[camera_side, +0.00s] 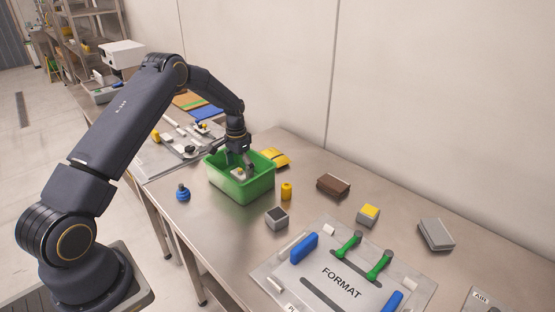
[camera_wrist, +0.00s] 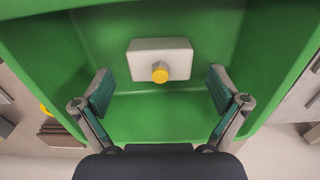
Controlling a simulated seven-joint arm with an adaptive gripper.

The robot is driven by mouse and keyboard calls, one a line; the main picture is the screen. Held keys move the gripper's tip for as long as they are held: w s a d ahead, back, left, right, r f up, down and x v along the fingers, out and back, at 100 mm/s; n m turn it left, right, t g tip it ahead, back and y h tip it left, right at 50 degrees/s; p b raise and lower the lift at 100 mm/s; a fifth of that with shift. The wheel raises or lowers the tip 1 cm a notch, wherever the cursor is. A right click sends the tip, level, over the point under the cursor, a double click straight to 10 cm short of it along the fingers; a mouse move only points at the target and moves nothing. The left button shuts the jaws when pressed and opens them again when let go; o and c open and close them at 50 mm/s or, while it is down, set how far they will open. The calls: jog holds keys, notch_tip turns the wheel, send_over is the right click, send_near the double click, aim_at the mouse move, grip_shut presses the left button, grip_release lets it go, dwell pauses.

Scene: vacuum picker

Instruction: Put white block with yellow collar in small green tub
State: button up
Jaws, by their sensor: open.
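The white block (camera_wrist: 150,48) with its round yellow collar (camera_wrist: 160,72) lies inside the small green tub, on its floor; in the side view the white block (camera_side: 238,173) shows small between the fingers. The green tub (camera_side: 246,190) stands on the metal table, and its green inside fills most of the wrist view (camera_wrist: 190,118). My gripper (camera_side: 240,165) reaches down into the tub. In the wrist view my gripper (camera_wrist: 160,92) has its two fingers spread wide, one on each side of the block, with nothing between the pads.
Near the tub are a yellow cylinder (camera_side: 286,191), a blue knob (camera_side: 183,192), a grey block with a dark top (camera_side: 277,218) and a yellow packet (camera_side: 275,158). Farther right are a brown block (camera_side: 333,185) and a FORMAT plate (camera_side: 330,307) with green handles. Bare table lies between them.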

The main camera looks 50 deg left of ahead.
notch_tip(320, 180, up, 9)
notch_tip(320, 180, up, 5)
send_over(240, 171)
jog(key=d, duration=0.3)
jog(key=s+d+r+t, duration=0.2)
jog(key=s+d+r, duration=0.65)
jog(key=r, duration=0.35)
jog(key=s+d+r+t, duration=0.1)
jog(key=s+d, duration=0.4)
jog(key=s, duration=0.5)
jog(key=s+d+r+t, duration=0.1)
jog(key=s+d, duration=0.4)
jog(key=s, duration=0.5)
jog(key=shift+d+t, duration=0.2)
jog(key=shift+t, duration=0.6)
